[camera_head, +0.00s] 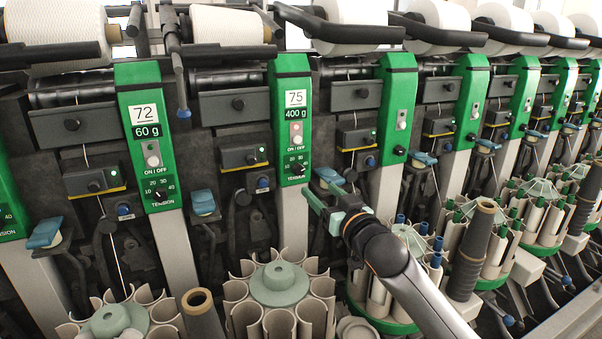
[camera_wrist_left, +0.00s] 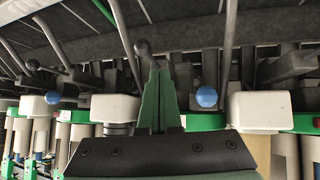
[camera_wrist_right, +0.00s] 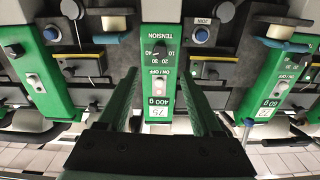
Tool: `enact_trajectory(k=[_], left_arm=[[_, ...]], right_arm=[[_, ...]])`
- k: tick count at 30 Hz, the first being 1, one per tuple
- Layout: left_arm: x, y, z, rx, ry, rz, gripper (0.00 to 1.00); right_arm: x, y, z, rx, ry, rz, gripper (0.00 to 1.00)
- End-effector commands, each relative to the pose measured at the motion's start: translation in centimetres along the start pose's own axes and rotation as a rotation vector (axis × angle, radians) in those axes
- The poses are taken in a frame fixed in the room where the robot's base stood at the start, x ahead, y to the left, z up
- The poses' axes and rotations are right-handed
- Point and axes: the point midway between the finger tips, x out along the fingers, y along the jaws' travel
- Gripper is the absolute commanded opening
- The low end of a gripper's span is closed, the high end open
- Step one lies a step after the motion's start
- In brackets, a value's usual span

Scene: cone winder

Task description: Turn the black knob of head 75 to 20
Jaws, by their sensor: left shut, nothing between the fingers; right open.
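Head 75 is a green panel (camera_head: 291,120) marked 75 and 400 g in the head view. Its black tension knob (camera_head: 297,168) sits low on the panel, below a light ON/OFF switch (camera_head: 296,140). In the right wrist view the panel is upside down, with the knob (camera_wrist_right: 160,49) above the switch. I cannot read the knob's pointer. My right gripper (camera_head: 318,189) is open and empty, just right of and below the knob. In the right wrist view its fingers (camera_wrist_right: 159,73) stand apart on either side of the panel, short of the knob. My left gripper (camera_wrist_left: 159,68) is shut and empty.
Head 72 (camera_head: 147,130) stands to the left, with more green heads on the right. A blue lever (camera_head: 328,176) is close to my right gripper. Bobbin magazines (camera_head: 280,283) stand below the heads. A blue ball (camera_wrist_left: 207,97) is near my left fingers.

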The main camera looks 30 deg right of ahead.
Motion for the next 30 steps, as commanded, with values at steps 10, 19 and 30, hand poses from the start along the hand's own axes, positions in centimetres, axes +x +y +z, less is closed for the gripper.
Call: enact_trajectory(k=[10,19,30], left_arm=[[-0.1,0.1,0.5,-0.001,-0.01,0.001,0.0],[0.1,0.0,0.0,0.002,0.001,0.0,0.0],[0.2,-0.1,-0.4,0.003,0.009,0.0,0.0]], right_arm=[[5.8,0.0,-0.1,0.0,0.001,0.0,0.67],[9.4,-0.1,0.0,0.0,0.0,-0.001,0.67],[10.5,-0.1,0.0,-0.001,0.0,-0.001,0.67]])
